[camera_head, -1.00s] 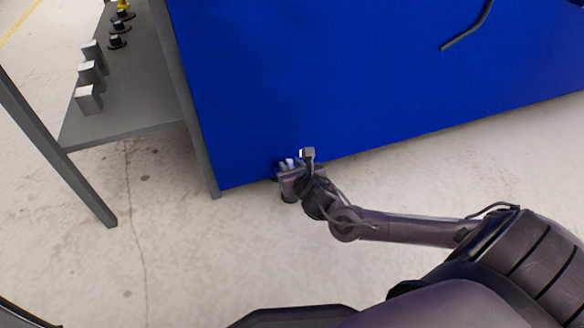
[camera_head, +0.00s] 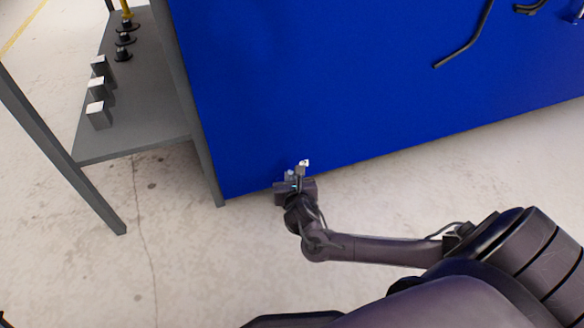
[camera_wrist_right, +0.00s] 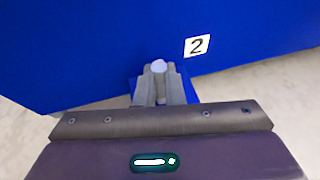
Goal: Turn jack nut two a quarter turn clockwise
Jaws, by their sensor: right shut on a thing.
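My right gripper (camera_head: 296,184) is low at the bottom edge of the blue panel (camera_head: 330,90). In the right wrist view its fingers (camera_wrist_right: 159,84) are shut on jack nut two (camera_wrist_right: 159,66), whose pale rounded top shows between the fingertips. Most of the nut is hidden by the fingers. A white label with a black "2" (camera_wrist_right: 197,45) is on the blue panel to the right of the nut. My left gripper is out of view.
A grey shelf (camera_head: 140,125) at left holds several grey blocks (camera_head: 98,115) and black knob-like parts (camera_head: 123,52). Its leg (camera_head: 208,170) stands just left of the panel. Black bent bars (camera_head: 468,45) are at upper right. The floor (camera_head: 190,270) in front is clear.

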